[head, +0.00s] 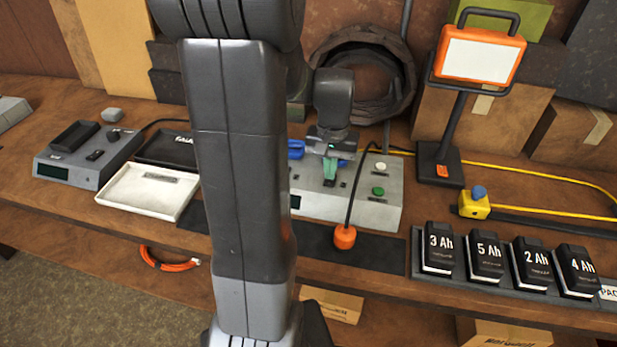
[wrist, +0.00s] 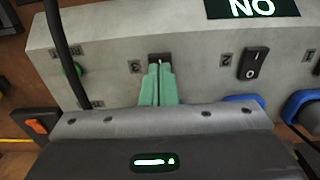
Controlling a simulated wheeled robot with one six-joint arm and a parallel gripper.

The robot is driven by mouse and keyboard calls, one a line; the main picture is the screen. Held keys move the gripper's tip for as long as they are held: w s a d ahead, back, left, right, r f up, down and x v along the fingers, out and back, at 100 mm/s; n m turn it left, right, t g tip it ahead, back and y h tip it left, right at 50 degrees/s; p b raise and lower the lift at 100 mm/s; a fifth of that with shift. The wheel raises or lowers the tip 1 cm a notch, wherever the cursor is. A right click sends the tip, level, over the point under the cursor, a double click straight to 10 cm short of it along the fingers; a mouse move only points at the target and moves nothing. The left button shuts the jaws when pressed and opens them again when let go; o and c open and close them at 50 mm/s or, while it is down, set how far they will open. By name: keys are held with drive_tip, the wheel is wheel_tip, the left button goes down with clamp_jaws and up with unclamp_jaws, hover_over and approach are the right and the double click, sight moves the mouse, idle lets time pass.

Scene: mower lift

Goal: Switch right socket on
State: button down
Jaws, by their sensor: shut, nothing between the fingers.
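The grey socket box (head: 385,212) stands on the bench in the middle of the head view, partly hidden behind my arm. The wrist view shows the box (wrist: 110,35) from close by, with number labels 3, 2 and 1 upside down. My gripper (head: 330,176) is over the box. In the wrist view its green fingertips (wrist: 159,70) are together at the dark switch (wrist: 160,58) beside label 3, covering most of it. Whether they touch it, and its position, I cannot tell. The black rocker switch (wrist: 254,62) beside label 2 shows I and O marks.
Blue plugs (wrist: 242,99) lie beside the box. A black cable runs over it to an orange plug (head: 344,237). The box carries a green button (head: 378,191) and a white one (head: 380,166). Battery packs (head: 485,259) and an orange-framed screen (head: 478,58) stand right.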

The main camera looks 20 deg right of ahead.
drive_tip(key=shift+f+b, duration=0.6)
drive_tip(key=shift+f, duration=0.3)
drive_tip(key=shift+r, duration=0.15)
wheel_tip(320, 180, up, 7)
drive_tip(key=p, duration=0.6)
idle(0.4)
drive_tip(key=shift+f, duration=0.25)
wheel_tip(320, 180, down, 7)
drive_tip(key=b, duration=0.6)
drive_tip(key=shift+r, duration=0.2)
drive_tip(key=shift+r, duration=0.1)
